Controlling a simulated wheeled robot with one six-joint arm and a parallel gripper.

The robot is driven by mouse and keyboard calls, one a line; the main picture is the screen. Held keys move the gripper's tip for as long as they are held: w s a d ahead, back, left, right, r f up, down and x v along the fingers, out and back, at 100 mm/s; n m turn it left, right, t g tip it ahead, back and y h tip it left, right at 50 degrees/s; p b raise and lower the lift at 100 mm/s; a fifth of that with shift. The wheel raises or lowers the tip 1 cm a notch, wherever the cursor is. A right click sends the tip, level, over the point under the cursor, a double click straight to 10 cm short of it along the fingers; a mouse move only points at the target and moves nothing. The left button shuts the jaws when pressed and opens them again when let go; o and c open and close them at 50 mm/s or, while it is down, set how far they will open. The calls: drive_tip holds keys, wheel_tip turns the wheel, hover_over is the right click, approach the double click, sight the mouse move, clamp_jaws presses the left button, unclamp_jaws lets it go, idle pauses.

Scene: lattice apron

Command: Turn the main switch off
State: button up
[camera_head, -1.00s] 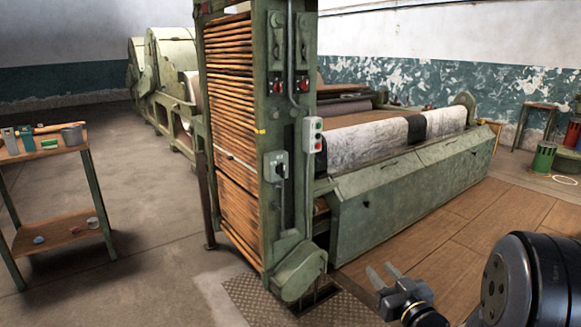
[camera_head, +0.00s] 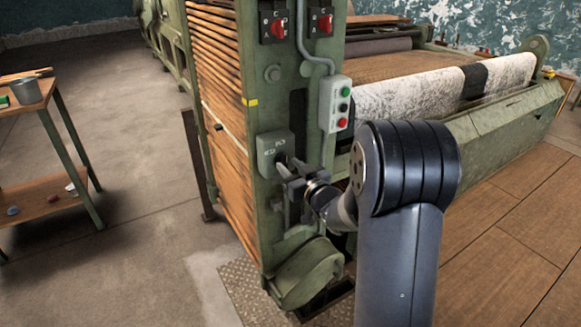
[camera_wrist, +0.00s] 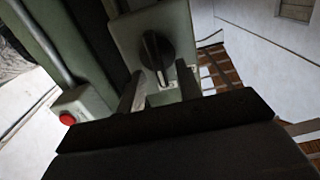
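The main switch (camera_head: 267,152) is a grey-green box with lettering on the front of the green machine post. In the wrist view the switch box (camera_wrist: 187,22) shows a black rotary knob (camera_wrist: 157,50). A pale mark on the knob's lower end points down in that picture. My gripper (camera_head: 284,168) is at the box front in the head view and covers most of the knob. In the wrist view my gripper (camera_wrist: 160,84) is open, with one finger on each side of the knob's lower end. I cannot tell whether either finger touches it.
A push-button box (camera_head: 336,104) with green and red buttons is right of the switch. Red rotary switches (camera_head: 273,26) are higher on the post. A rounded green cover (camera_head: 308,275) juts out below. A small table (camera_head: 50,195) stands left, with clear floor between.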

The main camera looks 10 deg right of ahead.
drive_tip(key=shift+w+a, duration=0.15)
drive_tip(key=shift+w, duration=0.5)
drive_tip(key=shift+s, duration=0.1)
drive_tip(key=shift+r, duration=0.1)
clamp_jaws()
